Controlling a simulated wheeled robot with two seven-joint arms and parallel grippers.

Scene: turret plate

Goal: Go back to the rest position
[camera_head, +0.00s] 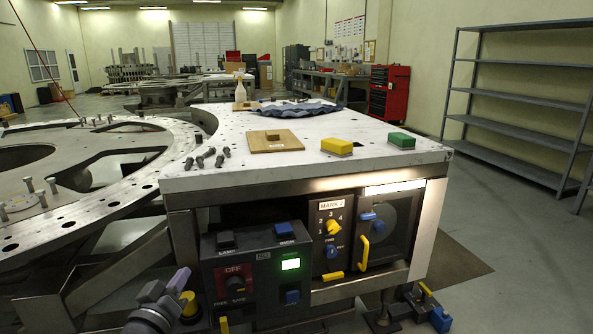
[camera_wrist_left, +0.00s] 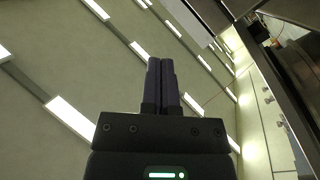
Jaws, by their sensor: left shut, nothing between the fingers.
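My left gripper (camera_head: 166,289) is low at the bottom left of the head view, in front of the left side of the control box (camera_head: 238,262). In the left wrist view its two dark fingers (camera_wrist_left: 160,84) lie side by side, shut, with nothing between them. They point up toward the ceiling lights in that view, clear of any object. My right gripper is in neither view.
A white worktable (camera_head: 230,120) carries a wooden board (camera_head: 274,146), a yellow block (camera_head: 337,146), a green block (camera_head: 401,140) and several bolts. A large metal ring (camera_head: 120,205) lies left. Under the tabletop is a panel (camera_head: 331,226) with knobs. Open floor (camera_head: 510,240) lies right.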

